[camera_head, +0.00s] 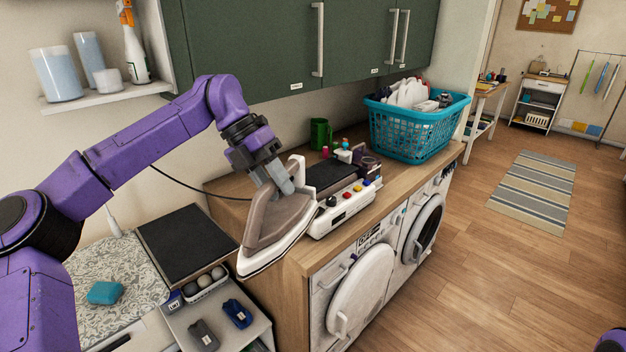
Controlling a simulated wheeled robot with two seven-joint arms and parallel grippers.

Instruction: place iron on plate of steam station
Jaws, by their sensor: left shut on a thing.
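The iron (268,232) has a brown-grey body, a white handle and a pale soleplate. It hangs tilted in the air near the counter's left front corner, with its tip pointing down and left. My left gripper (284,186) is shut on the iron near its handle; the fingers are partly hidden. The steam station (345,208) is a white unit with coloured buttons on the wooden counter, just right of the iron. Its dark plate (330,172) lies behind the button panel, partly hidden by the iron's handle. My right gripper is not in view.
Green cabinets (260,45) hang above. A washer door (360,290) stands open below.

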